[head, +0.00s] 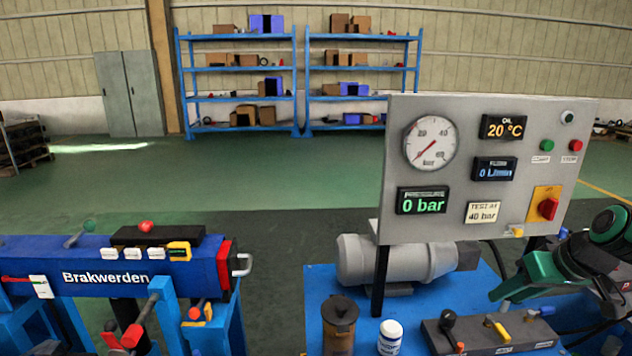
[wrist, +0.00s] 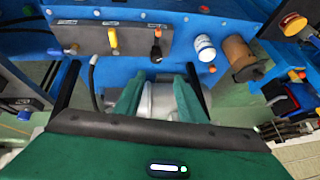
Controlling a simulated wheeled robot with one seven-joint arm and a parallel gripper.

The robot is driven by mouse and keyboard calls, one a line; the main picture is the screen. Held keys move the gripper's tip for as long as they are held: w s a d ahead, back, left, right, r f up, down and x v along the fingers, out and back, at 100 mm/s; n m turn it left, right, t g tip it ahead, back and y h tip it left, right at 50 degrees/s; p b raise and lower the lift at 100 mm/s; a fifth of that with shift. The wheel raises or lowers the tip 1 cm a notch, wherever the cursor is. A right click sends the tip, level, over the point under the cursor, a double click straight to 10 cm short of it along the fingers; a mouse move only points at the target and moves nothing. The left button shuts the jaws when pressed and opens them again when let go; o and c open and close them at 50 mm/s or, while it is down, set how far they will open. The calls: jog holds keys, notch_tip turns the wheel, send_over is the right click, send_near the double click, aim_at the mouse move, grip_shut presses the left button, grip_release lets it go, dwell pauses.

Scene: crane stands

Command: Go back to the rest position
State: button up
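My gripper (wrist: 158,88) shows in the wrist view with its two green fingers apart. A grey-white rounded surface shows in the gap, and it looks like the grey motor (head: 398,260) beyond the fingers. I see nothing held. In the head view my green and black arm comes in from the right, with the gripper end (head: 500,290) above the blue stand, right of the motor and near the valve block (head: 490,335). The fingertips are small there. The valve block also shows in the wrist view (wrist: 85,38), with a yellow and a black lever.
A grey gauge panel (head: 470,130) stands behind the gripper. A white bottle (head: 390,337) and a brown cylinder (head: 340,325) stand on the blue bench's front. A blue Brakwerden machine (head: 100,262) is at left. Open green floor lies behind, before blue shelves (head: 238,98).

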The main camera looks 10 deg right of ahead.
jog(key=s+a+m+g, duration=0.2)
jog(key=s+a+g, duration=0.1)
jog(key=s, duration=0.5)
jog(key=s+a+m+g, duration=0.3)
jog(key=s+a, duration=0.1)
jog(key=s, duration=0.4)
jog(key=shift+r+h, duration=0.3)
jog(key=shift+h, duration=0.1)
jog(key=shift+a, duration=0.1)
jog(key=shift+w+f, duration=0.25)
jog(key=shift+w, duration=0.35)
